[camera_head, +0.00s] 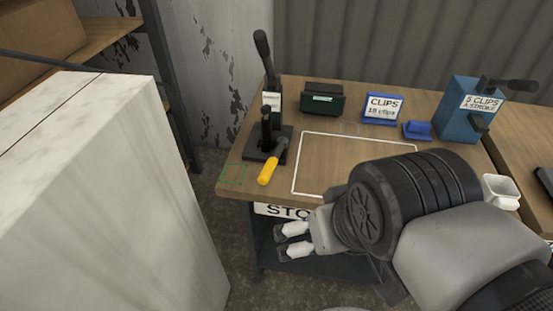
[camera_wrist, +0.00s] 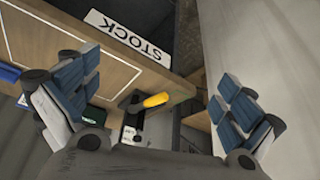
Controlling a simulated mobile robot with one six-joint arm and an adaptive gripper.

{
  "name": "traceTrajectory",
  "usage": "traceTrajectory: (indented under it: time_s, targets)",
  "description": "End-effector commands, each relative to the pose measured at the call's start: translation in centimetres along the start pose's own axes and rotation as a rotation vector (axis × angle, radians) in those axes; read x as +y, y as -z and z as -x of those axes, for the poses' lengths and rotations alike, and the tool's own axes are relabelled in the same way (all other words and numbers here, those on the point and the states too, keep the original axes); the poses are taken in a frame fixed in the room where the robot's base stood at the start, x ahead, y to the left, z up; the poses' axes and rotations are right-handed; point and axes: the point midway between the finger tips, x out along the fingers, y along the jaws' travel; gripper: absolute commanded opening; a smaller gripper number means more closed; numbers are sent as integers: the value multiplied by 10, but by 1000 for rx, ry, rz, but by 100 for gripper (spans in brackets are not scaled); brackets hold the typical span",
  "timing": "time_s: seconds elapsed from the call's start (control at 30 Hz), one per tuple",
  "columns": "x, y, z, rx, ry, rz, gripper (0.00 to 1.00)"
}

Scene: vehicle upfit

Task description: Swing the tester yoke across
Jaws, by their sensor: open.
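A black tester (camera_head: 268,150) stands at the left end of the wooden workbench, with upright black posts. Its arm with a yellow grip (camera_head: 268,172), which looks like the yoke handle, sticks out toward the bench's front left. My gripper (camera_head: 293,239) is open and empty, in front of the bench's front edge and to the right of the yellow grip in the picture, apart from it. In the wrist view the yellow grip (camera_wrist: 156,100) appears between the two spread fingers, some way beyond them. The finger pads there touch nothing.
A white-outlined area (camera_head: 350,160) on the bench is bare, partly hidden by my arm. Behind it are a dark green box (camera_head: 323,99), a CLIPS sign (camera_head: 382,108) and a blue clip dispenser (camera_head: 458,112). A white cup (camera_head: 500,191) stands right. A large pale box (camera_head: 90,190) stands left.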

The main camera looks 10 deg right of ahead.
Motion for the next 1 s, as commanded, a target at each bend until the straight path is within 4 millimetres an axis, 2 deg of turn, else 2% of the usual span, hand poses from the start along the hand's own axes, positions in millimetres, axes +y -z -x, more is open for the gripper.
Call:
traceTrajectory:
  time_s: [0.3,0.47,0.77,1.0]
  targets:
    - [0,0,0,0,0,0,100]
    - [0,0,-1,-32,-8,17,90]
    - [12,8,-15,-384,-186,269,70]
    - [19,31,-31,-630,-440,571,54]
